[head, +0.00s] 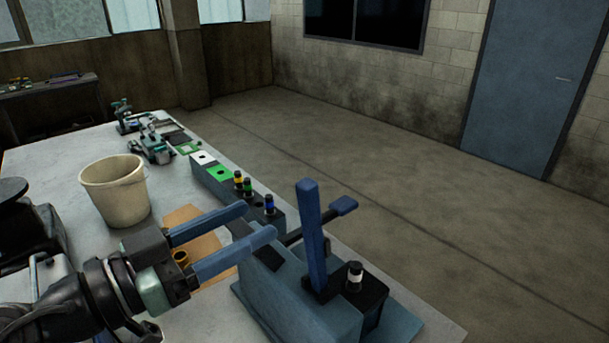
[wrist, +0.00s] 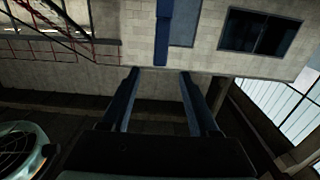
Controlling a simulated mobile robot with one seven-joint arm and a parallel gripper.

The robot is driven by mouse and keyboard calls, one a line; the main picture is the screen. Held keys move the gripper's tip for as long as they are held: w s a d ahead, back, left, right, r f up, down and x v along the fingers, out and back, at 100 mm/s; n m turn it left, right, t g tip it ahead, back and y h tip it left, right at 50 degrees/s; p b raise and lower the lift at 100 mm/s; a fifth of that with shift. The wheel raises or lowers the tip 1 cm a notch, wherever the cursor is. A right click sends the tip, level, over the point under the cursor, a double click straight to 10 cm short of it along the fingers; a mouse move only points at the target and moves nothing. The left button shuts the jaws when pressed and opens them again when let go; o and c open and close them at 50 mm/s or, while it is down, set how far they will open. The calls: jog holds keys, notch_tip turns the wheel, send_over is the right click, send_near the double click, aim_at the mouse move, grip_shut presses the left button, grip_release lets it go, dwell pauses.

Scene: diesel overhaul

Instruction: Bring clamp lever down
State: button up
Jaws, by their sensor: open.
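A blue clamp lever (head: 312,236) stands nearly upright on the blue-grey fixture (head: 290,300) at the table's near right edge. My gripper (head: 260,221) is open, its two blue fingers pointing right toward the fixture. Its tips are left of the lever and appear apart from it. A dark rod with a blue paddle end (head: 344,206) slants behind the upright lever; its left end is near the fingertips. In the wrist view the gripper (wrist: 158,72) is open and empty between its fingers. A blue upright strip shows beyond them; I cannot tell whether it is the lever.
A black-and-white knob (head: 355,277) stands on the fixture beside the lever. A blue-grey block with colored plugs (head: 225,182) lies behind it. A cream bucket (head: 115,190) stands left on the pale table. Open floor (head: 400,180) lies beyond the table's right edge.

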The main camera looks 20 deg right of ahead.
aim_at(301, 195)
jog(key=p+x, duration=0.4)
jog(key=x, duration=0.5)
jog(key=shift+w+d, duration=0.1)
jog(key=shift+d, duration=0.2)
jog(key=shift+w+d+f, duration=0.1)
jog(key=shift+w+d, duration=0.15)
jog(key=shift+d, duration=0.35)
grip_shut()
dwell(0.4)
